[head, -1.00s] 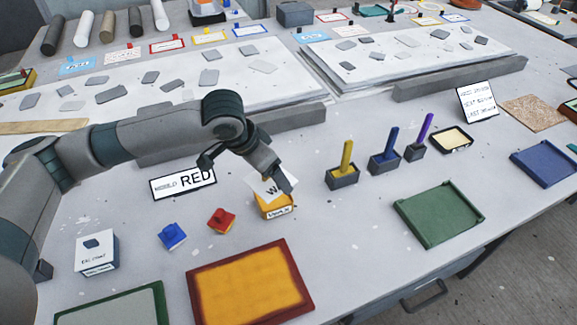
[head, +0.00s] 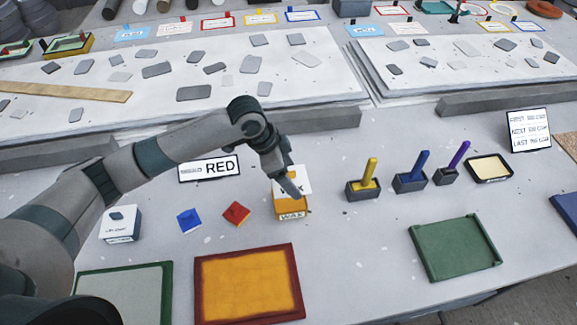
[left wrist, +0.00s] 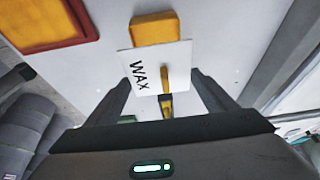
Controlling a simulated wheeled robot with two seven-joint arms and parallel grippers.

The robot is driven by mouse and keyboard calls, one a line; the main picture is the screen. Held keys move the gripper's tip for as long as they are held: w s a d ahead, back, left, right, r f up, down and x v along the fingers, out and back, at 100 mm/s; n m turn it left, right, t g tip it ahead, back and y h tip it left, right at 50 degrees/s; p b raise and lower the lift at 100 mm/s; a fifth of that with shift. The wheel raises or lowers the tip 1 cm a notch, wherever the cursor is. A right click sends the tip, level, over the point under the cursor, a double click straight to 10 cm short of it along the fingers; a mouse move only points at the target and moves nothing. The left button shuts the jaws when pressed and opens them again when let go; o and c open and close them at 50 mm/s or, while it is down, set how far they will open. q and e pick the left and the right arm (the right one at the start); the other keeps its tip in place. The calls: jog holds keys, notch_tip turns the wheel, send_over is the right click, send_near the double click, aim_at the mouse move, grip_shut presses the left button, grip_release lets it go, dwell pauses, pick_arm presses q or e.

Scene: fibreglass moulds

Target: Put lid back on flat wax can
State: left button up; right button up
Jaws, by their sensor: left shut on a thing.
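The wax can (head: 291,207) is a flat orange-yellow box with a white WAX label on its front, standing on the grey table right of the red block. My left gripper (head: 296,188) is shut on the lid (head: 284,182), a white square plate. In the left wrist view the lid (left wrist: 150,65) shows the word WAX and a yellow handle between my fingers (left wrist: 165,95). The orange can (left wrist: 155,28) shows past the lid's edge. The lid partly covers the can in both views; I cannot tell whether they touch. My right gripper is not in view.
A red block (head: 236,213) and a blue block (head: 189,220) lie left of the can. A RED sign (head: 209,168) stands behind. Holders with yellow (head: 363,189), blue (head: 410,183) and purple handles stand to the right. A red-rimmed orange mould (head: 300,290) lies in front.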

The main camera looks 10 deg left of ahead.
pick_arm(q)
jog(key=shift+a, duration=0.1)
jog(key=shift+s, duration=0.1)
dwell(0.3)
jog(key=shift+r+p, duration=0.1)
jog(key=shift+p, duration=0.45)
jog(key=shift+f+b, duration=0.65)
jog(key=shift+f, duration=1.4)
jog(key=shift+f+b, duration=0.45)
jog(key=shift+f, duration=0.8)
